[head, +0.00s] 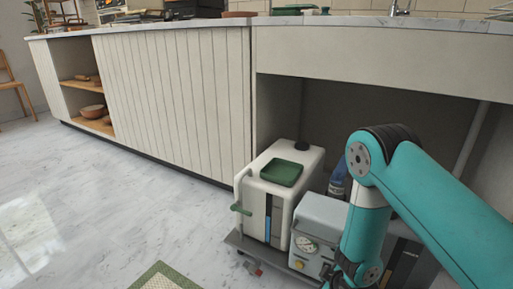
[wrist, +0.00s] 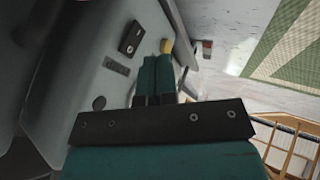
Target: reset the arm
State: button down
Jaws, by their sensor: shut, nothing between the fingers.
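My gripper (wrist: 155,58) is in the middle of the wrist view, its two dark teal fingers shut together with nothing between them. The fingers point toward the front panel of a grey machine (wrist: 75,85); a yellow knob (wrist: 166,46) shows just beyond the tips. I cannot tell whether the fingertips touch anything. In the head view my teal arm comes in from the right and bends down in front of the grey machine (head: 325,212). The gripper's fingers are not clear there, at the bottom edge.
A white tank (head: 280,215) with a green lid (head: 282,172) stands beside the grey machine on a low cart (head: 238,240) under the counter (head: 180,25). A green-edged mat (head: 165,278) lies on the floor. The floor (head: 90,210) at left is open.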

jog(key=s+a+r+m+g+y+p, duration=0.1)
jog(key=s+a+r+m+p, duration=0.15)
jog(key=r, duration=0.75)
jog(key=s+a+r+m+g+p, duration=0.1)
jog(key=s+r+g+p, duration=0.15)
jog(key=r, duration=0.75)
jog(key=s+a+r+m+y+p, duration=0.15)
jog(key=r+p, duration=0.25)
jog(key=r, duration=0.7)
jog(key=s+a+r+n+g+p, duration=0.1)
jog(key=s+r+n+g+p, duration=0.2)
jog(key=s+r, duration=1.55)
notch_tip(320, 180, up, 38)
jog(key=w+m+g+p, duration=0.1)
jog(key=p, duration=3.6)
jog(key=shift+a+y, duration=0.15)
jog(key=shift+y, duration=0.2)
